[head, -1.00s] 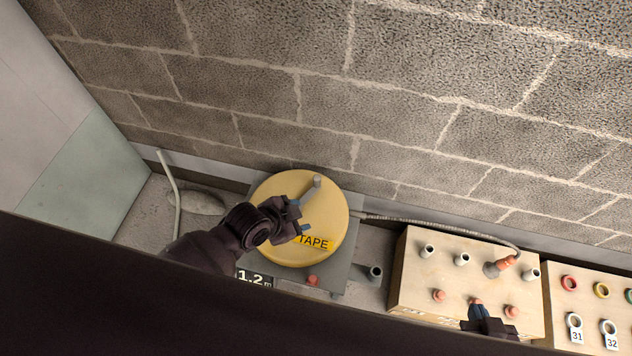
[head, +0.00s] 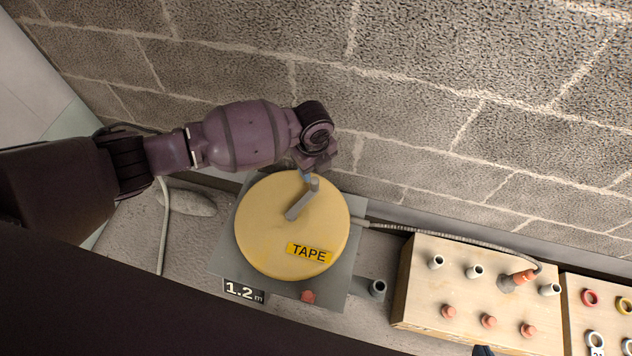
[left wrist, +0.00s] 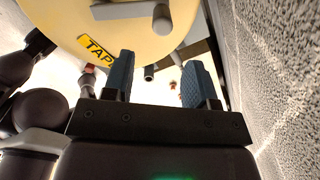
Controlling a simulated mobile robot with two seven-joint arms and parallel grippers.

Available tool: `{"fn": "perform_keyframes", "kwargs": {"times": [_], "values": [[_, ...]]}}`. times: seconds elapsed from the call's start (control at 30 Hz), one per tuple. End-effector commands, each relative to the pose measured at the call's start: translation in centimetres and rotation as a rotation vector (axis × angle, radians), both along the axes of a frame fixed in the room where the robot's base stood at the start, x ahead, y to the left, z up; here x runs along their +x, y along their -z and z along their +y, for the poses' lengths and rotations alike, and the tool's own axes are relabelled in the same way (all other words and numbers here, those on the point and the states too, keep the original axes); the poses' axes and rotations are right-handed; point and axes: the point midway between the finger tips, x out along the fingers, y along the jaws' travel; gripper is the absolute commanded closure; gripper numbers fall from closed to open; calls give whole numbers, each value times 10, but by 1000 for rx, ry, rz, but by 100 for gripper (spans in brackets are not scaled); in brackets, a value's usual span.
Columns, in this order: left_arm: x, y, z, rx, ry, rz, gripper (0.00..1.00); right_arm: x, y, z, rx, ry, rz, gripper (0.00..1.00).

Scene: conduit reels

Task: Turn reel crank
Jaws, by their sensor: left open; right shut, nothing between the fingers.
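The yellow tape reel (head: 270,238) lies flat on a grey plate (head: 231,252). Its grey crank (head: 299,203) has an upright knob (head: 314,184) near the reel's wall-side edge. My left gripper (head: 309,174) is at that edge, close to the knob, its fingers partly hidden by the wrist. In the left wrist view the open fingers (left wrist: 160,78) have nothing between them; the knob (left wrist: 162,18) shows beyond the tips, in line with the gap. I cannot tell if they touch. Only a tip of my right gripper (head: 483,351) shows at the bottom edge, shut and empty.
The block wall (head: 420,100) rises close behind the reel and left wrist. A conduit (head: 440,232) runs right from the reel to an orange-ended plug (head: 518,279) on a wooden box (head: 420,285) with several pegs. A 1.2 m label (head: 244,291) is in front.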

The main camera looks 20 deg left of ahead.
Motion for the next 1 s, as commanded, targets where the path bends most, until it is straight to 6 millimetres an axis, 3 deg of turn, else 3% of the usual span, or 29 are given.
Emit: {"fn": "perform_keyframes", "kwargs": {"times": [0.23, 0.7, 1.0], "values": [[6, 10, 4, 26, 31, 15, 48, -4, 7, 0, -6, -4, 16, 100], [4, 88, 4, 24, 29, 17, 48, 6, 12, 5, -43, -56, -12, 100], [7, 106, 3, 23, 29, 10, 48, 11, 8, 7, -58, -76, -33, 100]]}}
